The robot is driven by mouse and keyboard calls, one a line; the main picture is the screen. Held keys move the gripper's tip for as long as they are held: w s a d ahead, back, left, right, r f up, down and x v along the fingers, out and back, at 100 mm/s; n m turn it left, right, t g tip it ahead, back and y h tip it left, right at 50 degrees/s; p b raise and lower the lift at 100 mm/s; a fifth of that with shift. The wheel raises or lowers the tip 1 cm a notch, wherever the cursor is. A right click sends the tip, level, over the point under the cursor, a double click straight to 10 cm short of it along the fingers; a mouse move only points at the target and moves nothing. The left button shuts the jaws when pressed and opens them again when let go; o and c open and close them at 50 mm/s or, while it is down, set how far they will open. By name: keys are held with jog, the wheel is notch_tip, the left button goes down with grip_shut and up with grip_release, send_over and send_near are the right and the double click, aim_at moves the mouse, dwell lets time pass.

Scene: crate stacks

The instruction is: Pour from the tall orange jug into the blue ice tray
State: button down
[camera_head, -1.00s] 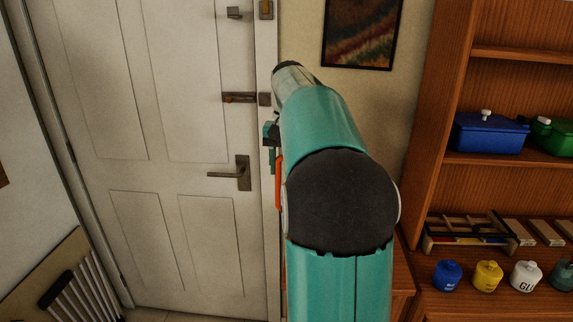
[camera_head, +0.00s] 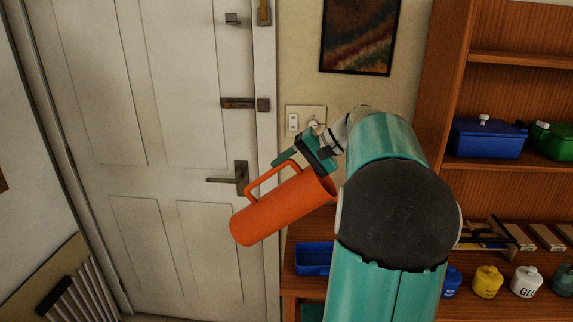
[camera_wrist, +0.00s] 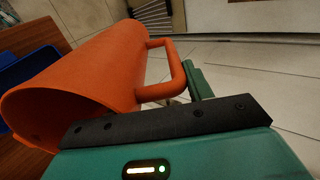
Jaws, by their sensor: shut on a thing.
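The tall orange jug (camera_head: 280,207) hangs in the air in front of the white door, tilted, with its mouth up and to the right. My gripper (camera_head: 290,156) is shut on the jug's handle (camera_head: 262,181). In the wrist view the jug (camera_wrist: 85,75) lies slantwise with its mouth at lower left; no contents show. The blue ice tray (camera_head: 313,247) sits on the wooden furniture, below and to the right of the jug and partly hidden by my arm. A blue edge beside the jug in the wrist view (camera_wrist: 25,72) appears to be the tray.
A wooden shelf unit (camera_head: 437,115) at right holds a lidded blue box (camera_head: 487,140), a green one (camera_head: 553,139) and several small jars, including a yellow one (camera_head: 487,281). The door handle (camera_head: 240,179) is close behind the jug. Slatted furniture (camera_head: 83,295) stands at lower left.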

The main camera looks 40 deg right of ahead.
aim_at(298, 185)
jog(key=shift+s+d+f+t+y, duration=0.25)
jog(key=shift+f+t+y, duration=0.2)
jog(key=shift+f, duration=0.3)
jog(key=shift+s+d+f+t+y, duration=0.2)
jog(key=shift+s+f+t+y, duration=0.15)
jog(key=shift+f, duration=0.35)
jog(key=shift+s+d+f+t+y, duration=0.2)
jog(key=shift+f+t+y, duration=0.3)
jog(key=shift+f, duration=0.25)
